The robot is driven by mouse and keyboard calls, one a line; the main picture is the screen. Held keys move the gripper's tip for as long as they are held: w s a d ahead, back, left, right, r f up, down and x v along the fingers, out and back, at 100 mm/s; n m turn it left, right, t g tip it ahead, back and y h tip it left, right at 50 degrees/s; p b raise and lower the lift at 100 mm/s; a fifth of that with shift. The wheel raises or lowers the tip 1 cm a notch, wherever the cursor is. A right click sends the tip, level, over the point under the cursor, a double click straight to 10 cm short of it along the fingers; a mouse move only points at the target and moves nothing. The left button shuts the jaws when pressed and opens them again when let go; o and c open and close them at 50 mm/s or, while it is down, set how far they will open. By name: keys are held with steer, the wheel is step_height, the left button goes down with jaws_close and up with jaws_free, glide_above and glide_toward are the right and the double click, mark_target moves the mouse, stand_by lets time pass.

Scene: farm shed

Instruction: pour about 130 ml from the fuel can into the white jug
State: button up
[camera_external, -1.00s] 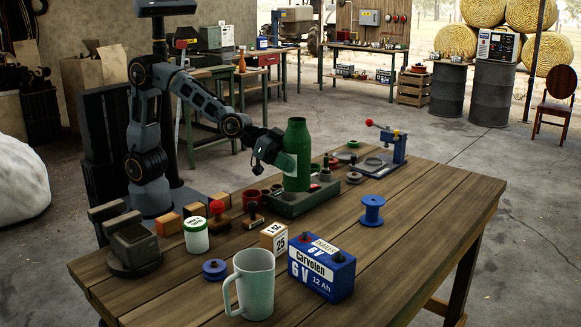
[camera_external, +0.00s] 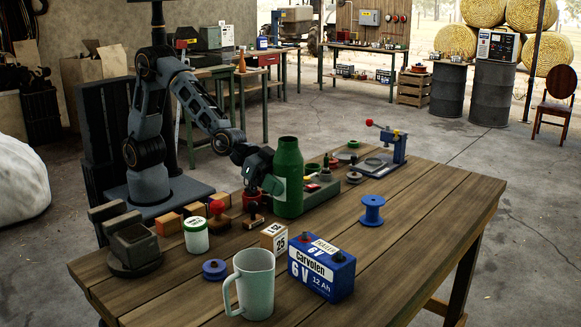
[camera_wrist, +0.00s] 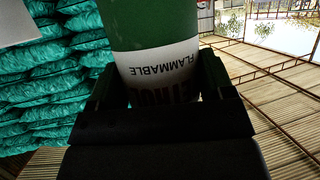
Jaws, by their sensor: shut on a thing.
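The fuel can is a green bottle (camera_external: 289,172) with a white label, upright at the middle of the bench in the external view. My gripper (camera_external: 268,178) is shut on it from the left. In the wrist view the can (camera_wrist: 155,25) fills the space between the fingers of my gripper (camera_wrist: 160,90), with "FLAMMABLE" readable on its label. I cannot tell whether its base is clear of the bench. The white jug (camera_external: 254,283) stands upright at the front of the bench, handle to the left. Its contents are hidden.
A blue battery (camera_external: 321,268) and a small box numbered 25 (camera_external: 274,240) stand right of and behind the jug. A white jar (camera_external: 196,235), stamps and a blue spool (camera_external: 372,211) are nearby. A green tray (camera_external: 328,188) is partly hidden behind the can.

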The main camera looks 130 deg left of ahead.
steer(key=w+d+r+n+y+p, duration=0.1)
steer(key=w+d+p, duration=0.5)
steer(key=w+d, duration=0.3)
steer(key=shift+w+d+n+y, duration=0.3)
steer(key=shift+d+y, duration=0.1)
steer(key=shift+d, duration=0.2)
steer(key=shift+r, duration=0.1)
